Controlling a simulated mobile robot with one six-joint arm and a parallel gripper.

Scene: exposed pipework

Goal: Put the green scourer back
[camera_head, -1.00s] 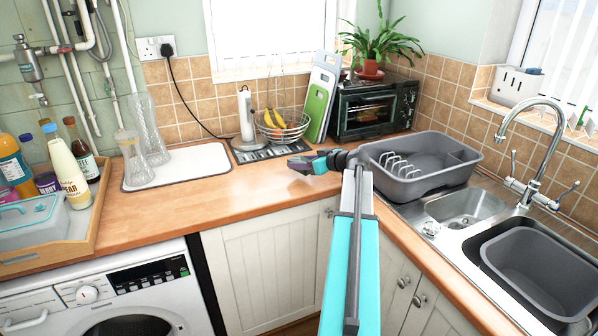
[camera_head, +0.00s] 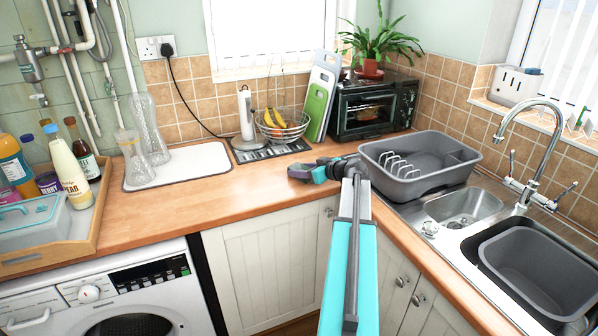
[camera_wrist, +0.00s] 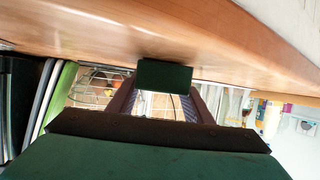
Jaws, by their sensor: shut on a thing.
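My gripper (camera_head: 303,172) reaches over the wooden worktop, just left of the grey dish rack, in the head view. It is shut on the green scourer (camera_wrist: 164,76), a small dark green block between the two fingertips in the wrist view (camera_wrist: 163,98). The wrist view is tilted over, with the worktop across its top. In the head view the scourer is too small or hidden by the fingers to make out.
The grey dish rack (camera_head: 419,165) stands right of my gripper, by the sink (camera_head: 463,207) and tall tap (camera_head: 545,140). Behind are a wire fruit basket (camera_head: 281,126), boards (camera_head: 320,98) and a small oven (camera_head: 372,107). A white caddy (camera_head: 515,86) stands on the windowsill.

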